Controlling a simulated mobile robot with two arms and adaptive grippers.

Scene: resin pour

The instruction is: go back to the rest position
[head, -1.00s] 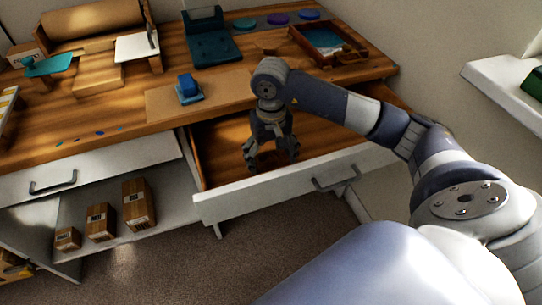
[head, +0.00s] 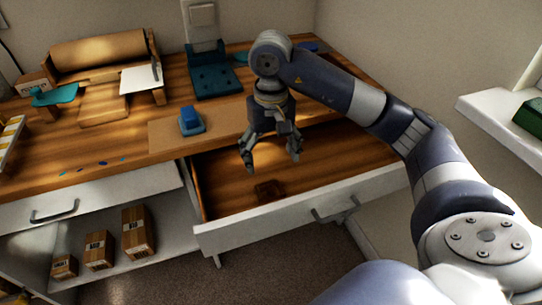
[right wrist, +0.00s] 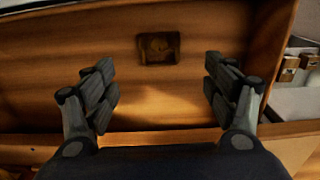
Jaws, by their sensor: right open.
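My right gripper (head: 271,163) hangs fingers-down over the open drawer (head: 292,222). Its fingers are spread wide with nothing between them. In the right wrist view the gripper (right wrist: 157,88) also shows open and empty. A small dark brown square piece (head: 268,190) lies on the drawer floor, below the gripper and apart from it. The same piece (right wrist: 158,48) shows between and beyond the fingers in the right wrist view. My left gripper is not in view.
The wooden bench (head: 105,145) holds a blue block (head: 190,120), a teal stand (head: 215,82) and a brown paper roll (head: 97,48). Several cardboard boxes (head: 137,232) stand on the shelf below. A white ledge (head: 500,120) juts out at the right. Most of the drawer floor is bare.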

